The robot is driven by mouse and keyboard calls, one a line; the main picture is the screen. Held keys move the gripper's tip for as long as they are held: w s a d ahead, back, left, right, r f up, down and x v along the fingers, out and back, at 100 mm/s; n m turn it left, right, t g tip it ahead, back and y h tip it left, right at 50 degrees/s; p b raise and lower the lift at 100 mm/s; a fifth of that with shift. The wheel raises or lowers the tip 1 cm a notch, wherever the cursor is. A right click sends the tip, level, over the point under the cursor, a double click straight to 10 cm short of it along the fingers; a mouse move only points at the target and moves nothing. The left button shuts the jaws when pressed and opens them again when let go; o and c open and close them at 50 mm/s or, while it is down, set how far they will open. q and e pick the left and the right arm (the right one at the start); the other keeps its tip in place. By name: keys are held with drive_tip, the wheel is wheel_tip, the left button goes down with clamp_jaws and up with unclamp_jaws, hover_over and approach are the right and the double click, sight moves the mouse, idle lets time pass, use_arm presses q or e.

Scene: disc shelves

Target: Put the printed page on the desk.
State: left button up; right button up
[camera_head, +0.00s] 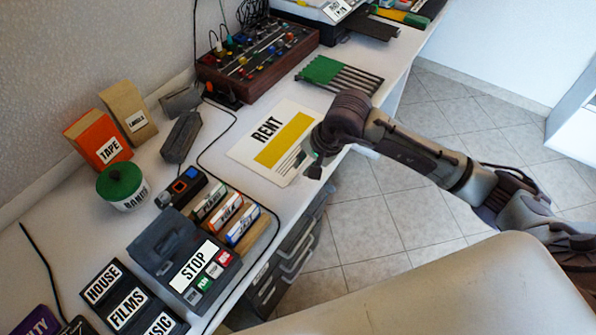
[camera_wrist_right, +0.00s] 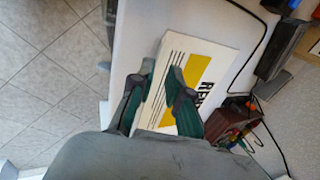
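The printed page (camera_head: 262,150) is a white sheet marked RENT, with a yellow block and dark lines. It appears flat at the front edge of the white desk (camera_head: 225,190); I cannot tell whether a small gap lies beneath it. My right gripper (camera_head: 312,163) is at the page's right end, hiding that corner. In the right wrist view, the two dark green fingers (camera_wrist_right: 162,88) stand apart, with the page (camera_wrist_right: 205,62) showing between and beyond them. I see no finger closed on it. My left gripper is not in view.
A mixer with coloured knobs (camera_head: 258,60) and a green-ended rack (camera_head: 340,74) stand behind the page. A black cable (camera_head: 205,150) runs left of it. Cassettes (camera_head: 225,215), a STOP recorder (camera_head: 175,250) and a green-lidded jar (camera_head: 122,185) crowd the desk's left part. Drawers (camera_head: 290,260) stand below.

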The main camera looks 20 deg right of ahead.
drive_tip(key=v, duration=0.5)
drive_tip(key=shift+a+f, duration=0.1)
drive_tip(key=shift+a, duration=0.05)
